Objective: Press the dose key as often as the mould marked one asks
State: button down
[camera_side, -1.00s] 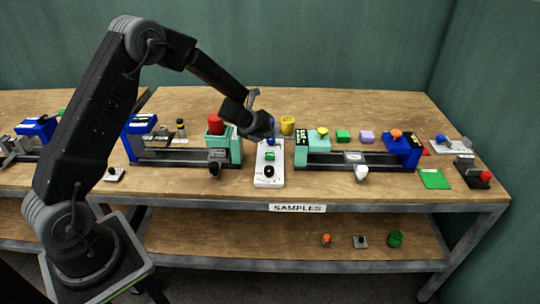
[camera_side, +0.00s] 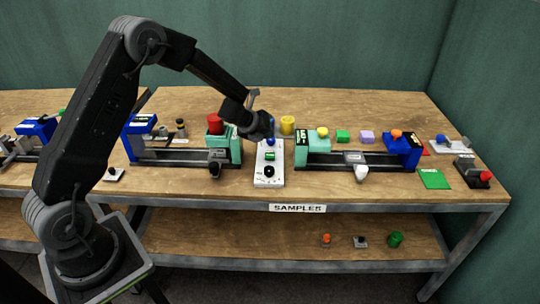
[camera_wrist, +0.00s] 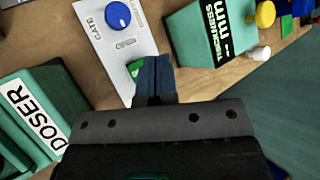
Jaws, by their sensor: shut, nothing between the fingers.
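A white control panel (camera_side: 268,182) lies between two teal presses. It carries a green key (camera_side: 270,156), a black knob (camera_side: 268,171) and, at its far end, a blue knob (camera_wrist: 118,14) beside the word GATE. My gripper (camera_wrist: 155,74) is shut and empty, its fingers pointing down at the panel. The fingers partly cover the green key in the wrist view (camera_wrist: 135,70); I cannot tell whether they touch it. In the side view my gripper (camera_side: 271,133) is over the panel's far part. I cannot make out a mould marked one or its number.
A teal block labelled DOSER (camera_wrist: 35,115) is left of the fingers; a teal block labelled THICKNESS mm (camera_wrist: 205,40) is right. A red cup (camera_side: 215,123) and yellow cylinder (camera_side: 288,125) stand close by. A green mat (camera_side: 434,179) lies at the bench's right.

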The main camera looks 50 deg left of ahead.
notch_tip(320, 180, up, 4)
send_over(268, 154)
jog(key=shift+d, duration=0.1)
dwell(0.5)
jog(key=shift+f, duration=4.4)
jog(key=shift+f, duration=0.1)
jog(key=shift+f, duration=0.3)
